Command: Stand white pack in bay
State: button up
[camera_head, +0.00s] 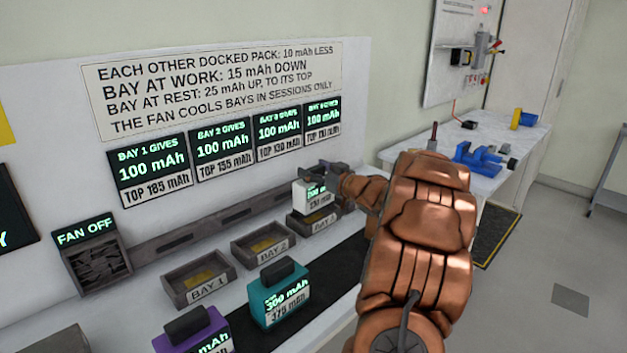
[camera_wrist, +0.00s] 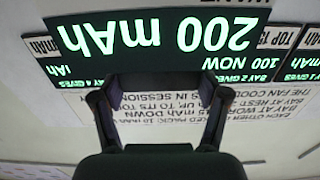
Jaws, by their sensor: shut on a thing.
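The white pack (camera_head: 314,197) has a dark green-lit display and is upright over the bay 3 tray (camera_head: 318,222) in the head view. I cannot tell whether its base touches the tray. My gripper (camera_head: 326,172) is shut on the pack's dark handle at the top. In the wrist view the pack's display (camera_wrist: 155,38) appears upside down and reads 200 mAh, with the handle (camera_wrist: 158,82) between my gripper's fingers (camera_wrist: 158,105). The bay 2 tray (camera_head: 263,245) and bay 1 tray (camera_head: 195,280) look empty. Any bay beyond bay 3 is mostly hidden by my arm.
A teal pack (camera_head: 280,295) and a purple pack (camera_head: 192,335) stand in front of the bays. A fan unit (camera_head: 92,255), marked off, is at left. The sign board (camera_head: 215,85) and bay displays rise behind. A side bench (camera_head: 485,150) with blue tools stands at right.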

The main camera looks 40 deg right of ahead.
jog(key=shift+w+d+r, duration=0.1)
jog(key=shift+w+d, duration=0.05)
jog(key=shift+w, duration=0.1)
jog(key=shift+s+f, duration=0.1)
jog(key=shift+f, duration=1.7)
jog(key=shift+f, duration=0.15)
jog(key=o, duration=1.8)
jog(key=s+b, duration=0.1)
jog(key=s, duration=1.1)
